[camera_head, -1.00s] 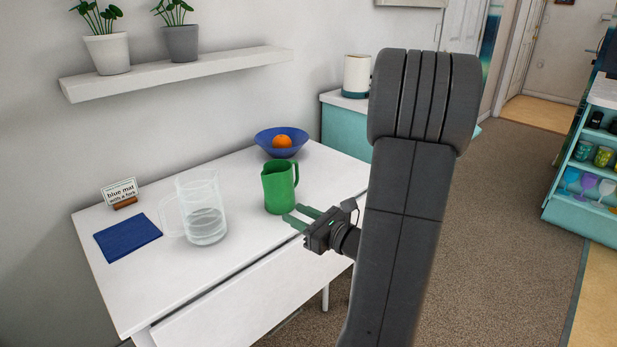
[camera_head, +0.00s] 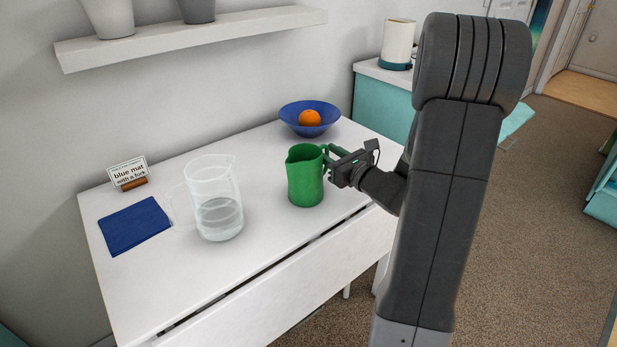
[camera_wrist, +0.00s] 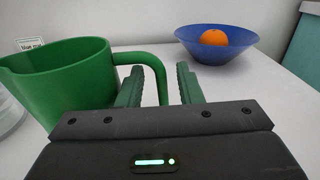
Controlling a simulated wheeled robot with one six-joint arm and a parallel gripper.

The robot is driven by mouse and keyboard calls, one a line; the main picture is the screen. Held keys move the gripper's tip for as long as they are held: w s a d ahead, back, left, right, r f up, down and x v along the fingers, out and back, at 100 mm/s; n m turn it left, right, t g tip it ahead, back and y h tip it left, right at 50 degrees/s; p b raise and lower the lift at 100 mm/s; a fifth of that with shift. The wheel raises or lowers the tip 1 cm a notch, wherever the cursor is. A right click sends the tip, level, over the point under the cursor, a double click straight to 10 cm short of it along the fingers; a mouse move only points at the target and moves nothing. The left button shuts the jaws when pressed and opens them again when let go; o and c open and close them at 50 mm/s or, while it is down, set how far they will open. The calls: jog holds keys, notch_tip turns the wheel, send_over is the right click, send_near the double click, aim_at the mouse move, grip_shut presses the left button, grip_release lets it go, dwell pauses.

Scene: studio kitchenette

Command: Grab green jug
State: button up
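The green jug (camera_head: 305,178) stands upright on the white table, its handle toward my arm on the right. In the wrist view the jug (camera_wrist: 62,80) fills the left side. Its handle (camera_wrist: 160,82) curves in between my two green fingers. My gripper (camera_head: 331,157) is at the handle side of the jug, level with its upper half. In the wrist view the gripper (camera_wrist: 158,76) is open, with a finger on each side of the handle's outer part. Whether a finger touches the handle I cannot tell.
A clear pitcher (camera_head: 218,205) with some water stands left of the jug. A blue bowl (camera_head: 300,128) with an orange (camera_head: 310,118) is behind. A blue mat (camera_head: 134,226) and a small sign (camera_head: 128,171) are at the left. The table's (camera_head: 270,235) front is clear.

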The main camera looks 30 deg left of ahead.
jog(key=shift+w+a, duration=0.25)
jog(key=shift+a, duration=0.35)
grip_shut()
jog(key=shift+r, duration=0.15)
